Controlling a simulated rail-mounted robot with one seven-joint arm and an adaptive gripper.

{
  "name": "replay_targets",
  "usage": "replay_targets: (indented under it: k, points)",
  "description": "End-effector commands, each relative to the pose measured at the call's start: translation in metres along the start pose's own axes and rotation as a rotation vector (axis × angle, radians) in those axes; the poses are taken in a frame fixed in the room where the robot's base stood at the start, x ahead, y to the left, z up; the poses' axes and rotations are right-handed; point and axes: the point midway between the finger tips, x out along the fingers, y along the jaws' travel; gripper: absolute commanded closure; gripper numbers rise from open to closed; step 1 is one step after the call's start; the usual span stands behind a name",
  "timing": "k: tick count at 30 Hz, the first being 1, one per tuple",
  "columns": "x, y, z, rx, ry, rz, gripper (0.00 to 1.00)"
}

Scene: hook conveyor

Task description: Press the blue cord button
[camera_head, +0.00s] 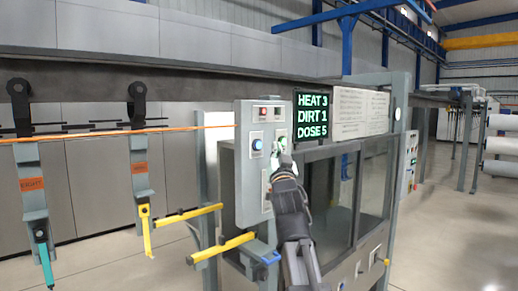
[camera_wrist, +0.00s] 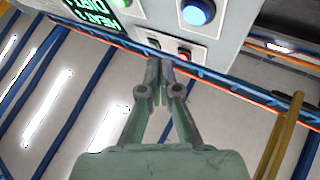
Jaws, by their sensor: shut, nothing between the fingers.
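The blue button (camera_head: 257,144) is round, on a white plate at the left of the grey control panel (camera_head: 251,190). In the wrist view the blue button (camera_wrist: 198,12) is at the top edge, right of centre, and looks lit. My gripper (camera_head: 277,158) is in front of the panel, below and right of the blue button, close to the green button (camera_head: 282,143). In the wrist view my gripper (camera_wrist: 163,64) has its fingers together and empty, below the blue button in the picture. I cannot tell whether the tips touch the panel.
A red button (camera_head: 263,111) and a dark one sit higher on the panel. A display (camera_head: 313,114) reads HEAT 3, DIRT 1, DOSE 5, beside a white text board (camera_head: 361,113).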

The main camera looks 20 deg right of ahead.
Motion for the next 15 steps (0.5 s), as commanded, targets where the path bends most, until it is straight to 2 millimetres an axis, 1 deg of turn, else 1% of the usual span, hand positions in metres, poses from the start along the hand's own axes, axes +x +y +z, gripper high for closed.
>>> replay_targets:
  k: [1,15]
  points:
    - [0.002,0.000,0.008,0.000,0.001,-0.001,1.00]
    - [0.021,-0.015,0.021,0.000,0.001,0.001,1.00]
